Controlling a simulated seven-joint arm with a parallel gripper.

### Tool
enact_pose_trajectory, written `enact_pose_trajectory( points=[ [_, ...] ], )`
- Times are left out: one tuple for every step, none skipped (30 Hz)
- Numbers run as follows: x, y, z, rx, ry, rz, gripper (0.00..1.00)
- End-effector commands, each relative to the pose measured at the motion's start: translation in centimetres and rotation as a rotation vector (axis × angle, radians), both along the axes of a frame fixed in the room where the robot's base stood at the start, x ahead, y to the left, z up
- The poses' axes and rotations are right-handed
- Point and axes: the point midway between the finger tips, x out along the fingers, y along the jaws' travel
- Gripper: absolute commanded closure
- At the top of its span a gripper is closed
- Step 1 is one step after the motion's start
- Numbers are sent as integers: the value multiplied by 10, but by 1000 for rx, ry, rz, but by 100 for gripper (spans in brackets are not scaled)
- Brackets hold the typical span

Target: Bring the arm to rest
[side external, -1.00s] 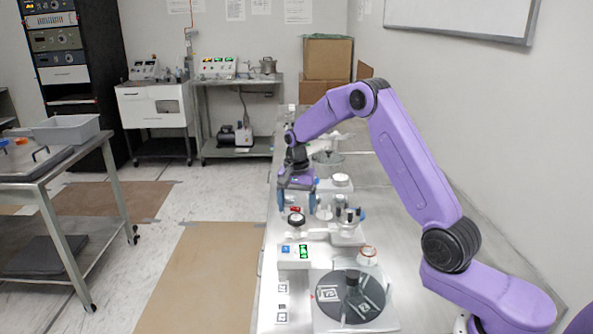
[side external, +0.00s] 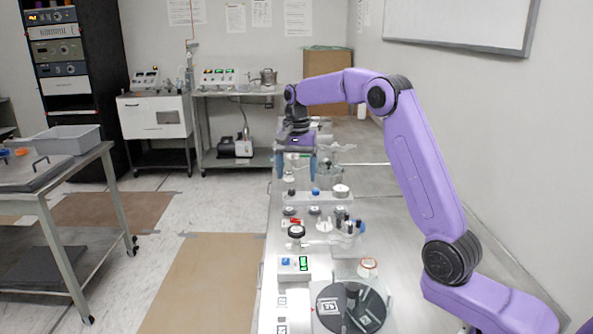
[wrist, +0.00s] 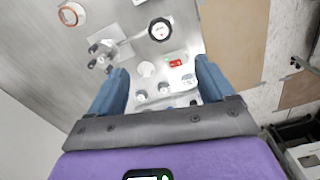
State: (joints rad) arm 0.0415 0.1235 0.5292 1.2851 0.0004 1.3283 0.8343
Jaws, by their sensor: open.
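My gripper (side external: 296,167) is raised above the steel bench (side external: 385,235) in the side view, its two blue fingers pointing down. In the wrist view my gripper (wrist: 163,80) shows its fingers spread wide apart, with nothing held between them. My purple arm reaches in from the right of the side view, bent at the elbow.
A black disc with printed markers (side external: 352,308) stands at the near end of the bench, by a small box with a green display (side external: 294,266). A metal cart with a grey bin (side external: 68,138) is at left. A cardboard box (side external: 328,93) stands at the back.

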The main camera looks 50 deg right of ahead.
Motion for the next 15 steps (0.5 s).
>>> enact_pose_trajectory(
  points=[
    [0,0,0,0,0,0,18],
    [0,0,0,0,0,0,18],
    [0,0,0,0,0,0,18],
    [0,0,0,0,0,0,18],
    [0,0,0,0,0,0,18],
    [0,0,0,1,-1,0,18],
    [0,0,0,1,-1,0,18],
    [0,0,0,0,-1,0,18],
    [0,0,0,0,-1,2,18],
    [0,1,0,0,-1,6,18],
    [-1,3,0,0,-1,14,18],
    [-2,7,1,0,-2,30,18],
    [-3,11,1,-1,-3,47,18],
    [-5,16,2,-1,-3,69,18],
    [-8,24,2,-1,-3,106,18]
  ],
)
